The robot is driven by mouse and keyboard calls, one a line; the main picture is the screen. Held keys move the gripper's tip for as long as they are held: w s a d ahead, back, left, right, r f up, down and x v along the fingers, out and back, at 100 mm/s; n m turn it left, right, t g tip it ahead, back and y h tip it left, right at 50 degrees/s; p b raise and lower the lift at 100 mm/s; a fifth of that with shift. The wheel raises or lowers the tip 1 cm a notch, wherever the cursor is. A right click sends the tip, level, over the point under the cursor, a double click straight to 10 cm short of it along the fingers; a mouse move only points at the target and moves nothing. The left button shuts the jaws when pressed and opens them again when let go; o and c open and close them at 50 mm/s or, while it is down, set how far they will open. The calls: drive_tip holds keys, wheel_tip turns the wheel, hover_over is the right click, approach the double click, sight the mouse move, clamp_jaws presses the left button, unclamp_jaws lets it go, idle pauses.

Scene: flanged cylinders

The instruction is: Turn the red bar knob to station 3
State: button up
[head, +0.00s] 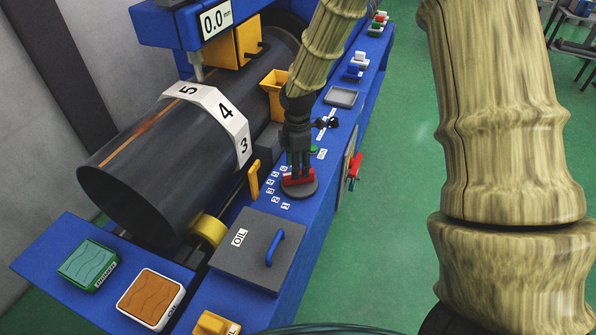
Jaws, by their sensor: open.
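The red bar knob (298,178) sits on a dark round base (300,190) on the blue panel. Small white number labels (271,190) run in an arc along its left side. My gripper (299,168) points down right over the knob, with its fingertips at or just above the red bar. The fingers are open. I cannot tell whether they touch the bar, and they hide part of it. Which label the bar points to is not clear.
A yellow lever (254,179) stands left of the knob. The grey OIL lid (252,248) with a blue handle lies in front. A red-handled switch (355,168) is on the panel's right side. A large dark pipe (165,160) lies behind.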

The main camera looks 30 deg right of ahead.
wheel_tip(320, 180, up, 8)
idle(0.4)
idle(0.4)
